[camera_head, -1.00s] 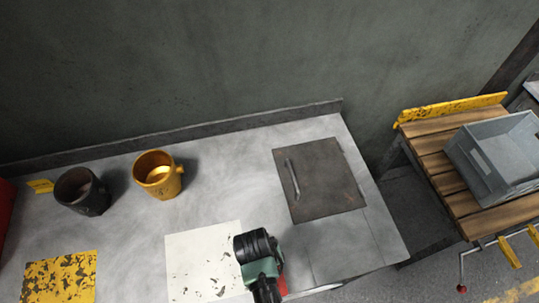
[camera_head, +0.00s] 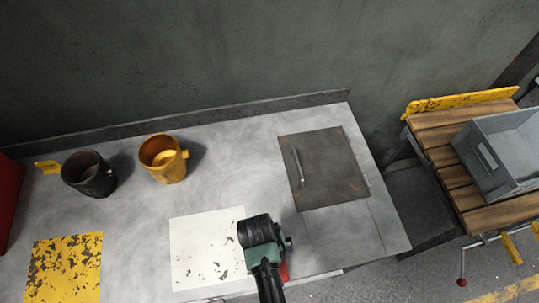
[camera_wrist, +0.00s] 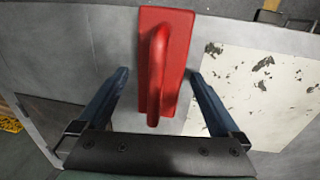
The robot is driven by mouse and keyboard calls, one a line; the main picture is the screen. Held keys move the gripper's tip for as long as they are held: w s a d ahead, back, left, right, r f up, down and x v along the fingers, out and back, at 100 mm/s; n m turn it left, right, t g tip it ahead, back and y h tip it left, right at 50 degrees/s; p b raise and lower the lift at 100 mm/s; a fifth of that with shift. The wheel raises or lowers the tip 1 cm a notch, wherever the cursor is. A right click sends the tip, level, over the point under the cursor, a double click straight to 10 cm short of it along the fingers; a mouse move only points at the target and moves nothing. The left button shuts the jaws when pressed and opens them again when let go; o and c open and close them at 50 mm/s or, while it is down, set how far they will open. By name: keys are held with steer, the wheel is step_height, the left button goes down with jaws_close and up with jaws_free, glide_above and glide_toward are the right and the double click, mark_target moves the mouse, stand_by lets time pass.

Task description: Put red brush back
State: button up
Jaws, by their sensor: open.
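The red brush (camera_wrist: 165,62), with a flat back and a raised curved handle, lies on the grey worktop in the wrist view. My gripper (camera_wrist: 158,76) is open, with one blue-grey finger on each side of the brush. I cannot tell whether the fingers touch it. In the head view my wrist hides most of the brush, and only a red sliver (camera_head: 284,271) shows beside it, right of the white sheet (camera_head: 190,245).
A black mug (camera_head: 90,175) and a yellow mug (camera_head: 163,158) stand at the back left. A worn yellow sheet (camera_head: 65,268) lies at the front left. A dark plate with a handle (camera_head: 325,170) is right. A grey bin (camera_head: 490,160) sits on a wooden bench.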

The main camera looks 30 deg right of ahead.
step_height(320, 180, up, 11)
steer(key=a, duration=0.1)
steer(key=w+r+t+h, duration=0.1)
steer(key=w+r+t, duration=0.6)
steer(key=w+r, duration=0.7)
steer(key=w+a+r+n+t, duration=0.1)
steer(key=w+r+t, duration=0.25)
steer(key=r, duration=0.45)
steer(key=w+a+r+n+t, duration=0.1)
steer(key=w+r+t, duration=0.2)
steer(key=w+r, duration=0.3)
step_height(320, 180, up, 18)
steer(key=s+a+t, duration=0.2)
steer(key=a+t, duration=0.1)
steer(key=t, duration=0.3)
steer(key=s+a+r+t, duration=0.1)
steer(key=s+r+t, duration=0.1)
steer(key=r, duration=0.5)
steer(key=s+a+r+t+y, duration=0.1)
steer(key=s+r+t, duration=0.2)
steer(key=s+r, duration=0.2)
steer(key=s+a+r+n+t+y, duration=0.1)
steer(key=s+r+t, duration=0.2)
steer(key=r, duration=0.5)
steer(key=shift+s+a+r, duration=0.15)
steer(key=shift+s+r, duration=0.2)
steer(key=shift+s, duration=0.25)
